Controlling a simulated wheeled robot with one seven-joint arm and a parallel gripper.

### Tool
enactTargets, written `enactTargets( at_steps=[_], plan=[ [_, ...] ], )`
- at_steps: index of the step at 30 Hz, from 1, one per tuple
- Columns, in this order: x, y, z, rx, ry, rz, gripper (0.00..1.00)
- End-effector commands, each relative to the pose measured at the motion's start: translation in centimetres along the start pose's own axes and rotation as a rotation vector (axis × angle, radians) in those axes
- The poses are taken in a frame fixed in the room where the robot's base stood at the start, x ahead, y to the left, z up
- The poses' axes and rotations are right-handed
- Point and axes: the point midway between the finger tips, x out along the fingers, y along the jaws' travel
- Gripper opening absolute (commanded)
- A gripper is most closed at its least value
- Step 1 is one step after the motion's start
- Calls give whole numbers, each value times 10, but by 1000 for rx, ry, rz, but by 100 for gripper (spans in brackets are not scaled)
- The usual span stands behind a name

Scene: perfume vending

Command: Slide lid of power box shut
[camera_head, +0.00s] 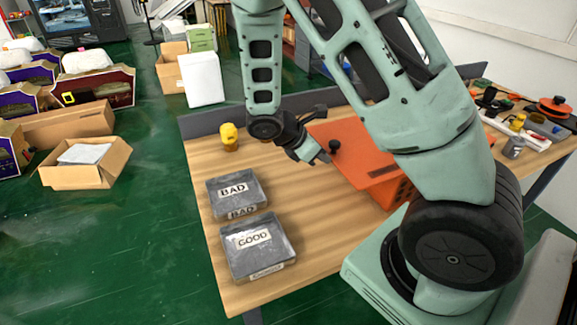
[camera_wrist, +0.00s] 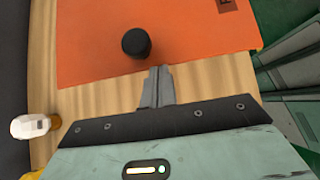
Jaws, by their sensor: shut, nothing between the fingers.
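The power box is an orange box (camera_head: 372,165) on the wooden table, partly hidden behind my arm in the head view. Its flat orange top (camera_wrist: 190,40) fills the upper part of the wrist view. A round black knob (camera_head: 334,146) stands on the top near its left edge; the knob also shows in the wrist view (camera_wrist: 136,43). My gripper (camera_head: 318,157) is shut and empty, just left of the box. In the wrist view its closed fingertips (camera_wrist: 158,75) are close to the knob, with a small visible gap. Whether the lid is open is hidden.
A grey BAD tray (camera_head: 262,205) and a grey GOOD tray (camera_head: 265,270) sit on the table (camera_head: 305,235) at the front left. A yellow object (camera_head: 229,135) stands near the back left edge. Bare wood lies between trays and box.

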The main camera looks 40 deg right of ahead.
Motion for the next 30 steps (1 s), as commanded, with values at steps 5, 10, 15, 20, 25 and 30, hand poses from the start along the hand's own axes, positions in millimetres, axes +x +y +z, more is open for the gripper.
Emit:
enactTargets(
  at_steps=[5,10,15,20,25,30],
  plan=[
    [40,-1,36,4,-1,-6,0],
    [68,-1,64,3,-1,-4,0],
    [85,-1,83,3,0,-2,0],
    [92,0,91,0,0,-1,0],
    [94,0,94,0,-2,-1,0],
    [94,0,95,2,-3,-3,0]
  ],
)
